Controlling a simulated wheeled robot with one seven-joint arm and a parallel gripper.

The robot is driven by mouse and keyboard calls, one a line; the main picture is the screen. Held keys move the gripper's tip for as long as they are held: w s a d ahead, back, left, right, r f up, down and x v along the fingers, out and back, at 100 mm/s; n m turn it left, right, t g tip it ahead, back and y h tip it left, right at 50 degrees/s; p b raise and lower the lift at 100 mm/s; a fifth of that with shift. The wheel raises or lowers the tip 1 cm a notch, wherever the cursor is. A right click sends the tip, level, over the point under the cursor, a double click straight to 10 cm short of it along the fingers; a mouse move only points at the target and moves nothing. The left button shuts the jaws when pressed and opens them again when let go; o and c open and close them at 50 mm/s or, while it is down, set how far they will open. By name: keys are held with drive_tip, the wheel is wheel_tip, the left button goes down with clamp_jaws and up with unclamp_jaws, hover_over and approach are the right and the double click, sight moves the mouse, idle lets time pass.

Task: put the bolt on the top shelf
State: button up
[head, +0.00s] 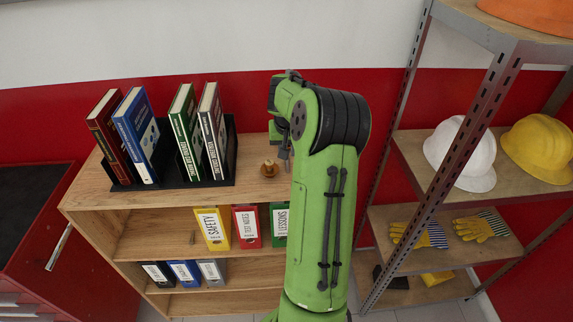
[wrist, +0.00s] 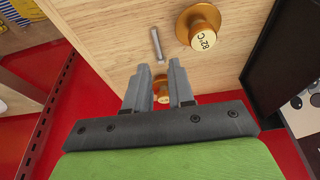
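A small silver bolt (wrist: 157,45) lies on the bare wood of the bookcase's top shelf (wrist: 115,40) in the wrist view, just beyond my fingertips. My gripper (wrist: 160,70) is open, its two grey fingers apart, and the bolt is not clamped between them. In the head view my gripper (head: 284,150) points down over the right end of the top shelf (head: 190,195), partly hidden by my green arm. I cannot make out the bolt there in the head view.
A brass weight (wrist: 200,27) stands beside the bolt, also in the head view (head: 269,169). Another brass piece (wrist: 162,95) shows between my fingers. Books in a black holder (head: 225,180) fill the shelf's left. A metal rack (head: 440,195) with helmets stands right.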

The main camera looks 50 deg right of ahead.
sight(287, 164)
drive_tip(key=x, duration=0.6)
drive_tip(key=shift+s, duration=0.2)
drive_tip(key=shift+a, duration=0.1)
clamp_jaws()
